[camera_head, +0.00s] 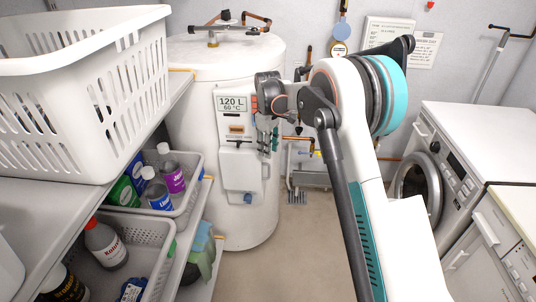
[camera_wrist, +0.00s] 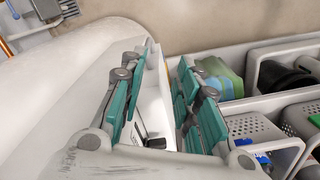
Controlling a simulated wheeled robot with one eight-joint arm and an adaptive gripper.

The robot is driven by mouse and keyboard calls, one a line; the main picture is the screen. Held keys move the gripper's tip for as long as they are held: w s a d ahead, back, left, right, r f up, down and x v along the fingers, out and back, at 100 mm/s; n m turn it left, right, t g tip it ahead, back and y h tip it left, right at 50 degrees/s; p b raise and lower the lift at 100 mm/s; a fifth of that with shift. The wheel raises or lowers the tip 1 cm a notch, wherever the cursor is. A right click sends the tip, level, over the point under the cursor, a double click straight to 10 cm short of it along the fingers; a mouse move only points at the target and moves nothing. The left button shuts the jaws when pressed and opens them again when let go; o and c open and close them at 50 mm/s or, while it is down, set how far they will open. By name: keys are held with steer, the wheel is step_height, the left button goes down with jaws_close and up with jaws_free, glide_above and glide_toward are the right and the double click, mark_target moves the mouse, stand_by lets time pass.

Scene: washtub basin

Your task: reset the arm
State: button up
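My arm reaches up from the bottom of the head view, bends at a teal-ringed joint, and ends at my gripper (camera_head: 268,144) on the left. The gripper hangs down in front of the white water heater (camera_head: 225,85), over its front panel area. I cannot tell from the head view how close it is to the heater. In the wrist view the two teal-padded fingers of the gripper (camera_wrist: 166,60) stand apart with a gap between them. White surfaces show through the gap, and no held object is visible.
A white laundry basket (camera_head: 130,80) stands on the left shelf. Grey crates (camera_head: 192,195) with bottles sit below it. Green and blue cloths (camera_head: 202,250) lie low beside the heater. A washing machine (camera_head: 470,150) stands right. Bare floor (camera_head: 285,240) lies between.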

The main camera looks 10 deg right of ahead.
steer(key=shift+r, duration=0.1)
steer(key=s+d+r+m+t, duration=0.2)
steer(key=s+d+r, duration=0.1)
steer(key=s+r, duration=0.6)
steer(key=s+d+r+m+t, duration=0.1)
steer(key=s+d+r+m, duration=0.2)
steer(key=s+r, duration=0.65)
steer(key=s+d+f+m+t, duration=0.1)
steer(key=s+m+t, duration=0.1)
steer(key=s, duration=1)
steer(key=s+d+f+m+t, duration=0.2)
steer(key=s+m, duration=0.1)
steer(key=s, duration=0.9)
steer(key=shift+d+f, duration=0.15)
steer(key=shift+d, duration=0.1)
steer(key=shift+s, duration=0.1)
